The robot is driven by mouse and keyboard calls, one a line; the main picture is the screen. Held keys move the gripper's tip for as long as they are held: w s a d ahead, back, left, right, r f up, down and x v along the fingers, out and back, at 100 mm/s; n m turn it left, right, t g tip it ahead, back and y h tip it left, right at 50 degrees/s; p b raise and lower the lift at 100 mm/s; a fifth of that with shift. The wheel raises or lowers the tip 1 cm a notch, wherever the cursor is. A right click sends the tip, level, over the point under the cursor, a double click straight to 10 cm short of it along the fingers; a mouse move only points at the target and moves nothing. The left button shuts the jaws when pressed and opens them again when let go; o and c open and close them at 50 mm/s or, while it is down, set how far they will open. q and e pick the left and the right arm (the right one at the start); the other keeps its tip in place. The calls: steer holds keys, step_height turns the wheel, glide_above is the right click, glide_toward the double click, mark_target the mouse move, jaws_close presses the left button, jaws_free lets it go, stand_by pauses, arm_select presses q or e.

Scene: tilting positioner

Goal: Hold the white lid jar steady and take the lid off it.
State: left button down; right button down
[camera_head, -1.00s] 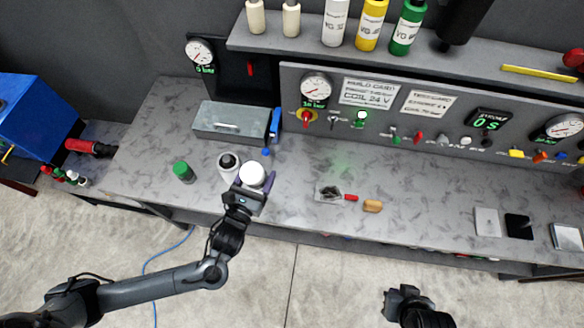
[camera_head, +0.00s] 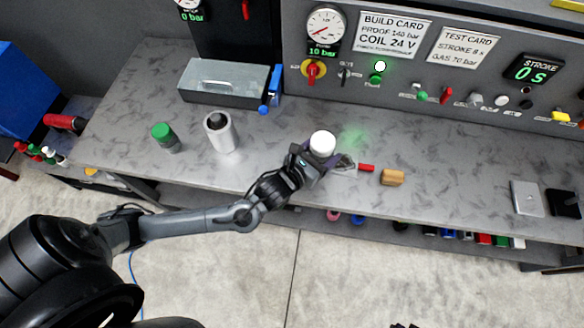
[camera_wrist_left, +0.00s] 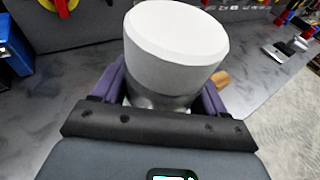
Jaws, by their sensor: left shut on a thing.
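The white lid jar, its white lid (camera_head: 322,144) on top, is between the fingers of my left gripper (camera_head: 318,160). The left gripper is shut on the jar, below the lid. In the left wrist view the white lid (camera_wrist_left: 176,38) fills the top middle, and the greyish jar body (camera_wrist_left: 150,100) shows under it between the purple fingers. The jar is over the middle of the bench; whether it touches the bench top is hard to tell. Only a small dark piece at the bottom edge of the head view may be my right arm; its jaws are out of view.
On the bench (camera_head: 300,200), a green-capped jar (camera_head: 164,137) and a white cylinder with a dark top (camera_head: 221,132) stand left. A grey box (camera_head: 224,82) is behind them. A red-handled tool (camera_head: 366,168) and tan block (camera_head: 392,177) lie right of the gripper. The gauge panel (camera_head: 450,75) bounds the back.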

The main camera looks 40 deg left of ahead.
arm_select(q)
steer(key=shift+a+f+b, duration=0.1)
steer(key=shift+f+b, duration=0.35)
steer(key=shift+f, duration=0.4)
steer(key=a+f, duration=0.2)
steer(key=a, duration=0.1)
steer(key=a+f, duration=0.2)
steer(key=a, duration=0.2)
steer(key=s+a+f, duration=0.1)
steer(key=a+f, duration=0.2)
steer(key=a, duration=0.1)
steer(key=shift+a, duration=0.2)
steer(key=shift+f, duration=2.05)
steer(key=shift+f, duration=0.1)
steer(key=shift+c, duration=0.2)
jaws_free()
steer(key=shift+s, duration=0.1)
